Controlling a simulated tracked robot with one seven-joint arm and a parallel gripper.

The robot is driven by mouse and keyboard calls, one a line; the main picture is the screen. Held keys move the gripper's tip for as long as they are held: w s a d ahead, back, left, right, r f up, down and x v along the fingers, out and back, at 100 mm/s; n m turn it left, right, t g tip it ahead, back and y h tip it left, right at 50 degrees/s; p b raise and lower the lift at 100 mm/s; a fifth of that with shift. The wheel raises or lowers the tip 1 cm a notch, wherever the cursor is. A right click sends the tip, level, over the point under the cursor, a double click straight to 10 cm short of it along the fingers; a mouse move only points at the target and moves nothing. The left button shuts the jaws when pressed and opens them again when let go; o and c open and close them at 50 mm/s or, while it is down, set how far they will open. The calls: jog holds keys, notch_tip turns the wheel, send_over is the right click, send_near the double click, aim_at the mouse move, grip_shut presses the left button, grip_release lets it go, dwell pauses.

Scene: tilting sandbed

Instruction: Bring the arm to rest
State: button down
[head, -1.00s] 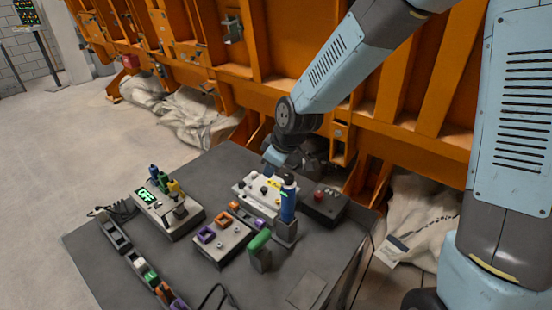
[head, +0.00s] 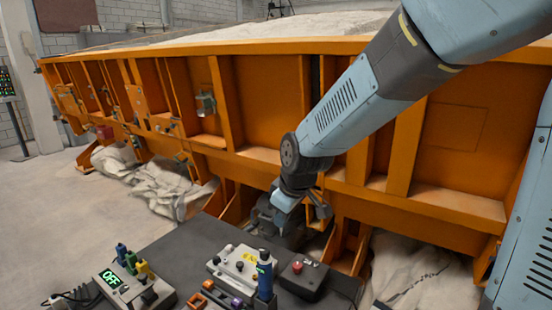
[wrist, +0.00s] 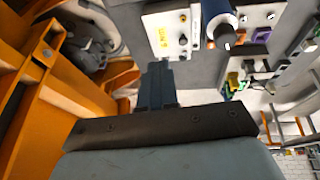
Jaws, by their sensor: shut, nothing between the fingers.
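My arm reaches down from the upper right in the head view. My gripper (head: 281,222) hangs at its end, pointing down near the back edge of the dark worktable (head: 195,247). In the wrist view the gripper's two fingers (wrist: 156,85) lie together with nothing between them. Nearest the gripper on the table are the white panel box (head: 240,267) and a dark box with a red button (head: 299,270). The gripper appears clear of both. The white box also shows beyond the fingertips in the wrist view (wrist: 172,30).
The orange sandbed wall (head: 262,95) stands close behind the arm, with sand (head: 250,30) above its rim. A blue upright tool (head: 264,275) and a box with an OFF display (head: 135,290) stand on the table. Pale sacks (head: 165,188) lie below the wall.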

jog(key=s+d+r+m+t+h, duration=0.1)
jog(key=s+d+r+m, duration=0.4)
jog(key=d, duration=0.6)
jog(key=s+d+r+m+t+h, duration=0.1)
jog(key=s+d+r+m, duration=0.5)
jog(key=s+d+r, duration=0.2)
jog(key=s+d, duration=0.2)
jog(key=d, duration=0.2)
jog(key=shift+s+r+m, duration=0.2)
jog(key=shift+m, duration=0.1)
